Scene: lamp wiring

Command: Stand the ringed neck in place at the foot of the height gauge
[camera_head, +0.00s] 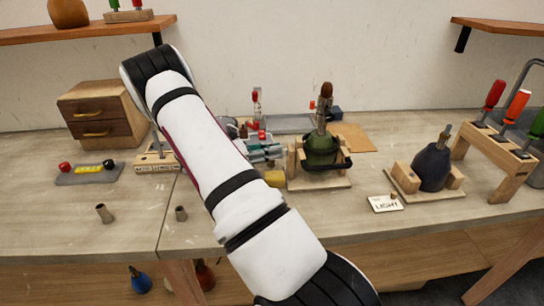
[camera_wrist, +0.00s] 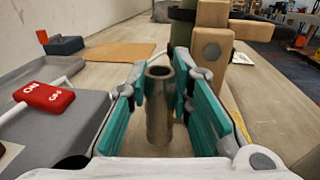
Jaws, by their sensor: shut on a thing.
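A brownish metal tube (camera_wrist: 159,115), which looks like a neck, stands between the teal pads of my gripper (camera_wrist: 160,95) in the wrist view. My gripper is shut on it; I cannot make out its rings. In the head view my gripper (camera_head: 264,150) is just left of the green lamp body, and its tube is not clear. Two more short tubes stand on the bench at the left, one further left (camera_head: 104,213) and one nearer my arm (camera_head: 180,213). A wooden block with a thin post and markings, perhaps the height gauge (camera_head: 157,162), is left of my arm.
A green lamp body in a wooden cradle (camera_head: 322,152) stands close right of my gripper. A dark lamp body (camera_head: 432,166), a LIGHT card (camera_head: 386,204) and a screwdriver rack (camera_head: 497,158) are further right. A red ON switch (camera_wrist: 46,97) lies left in the wrist view. The front left bench is mostly clear.

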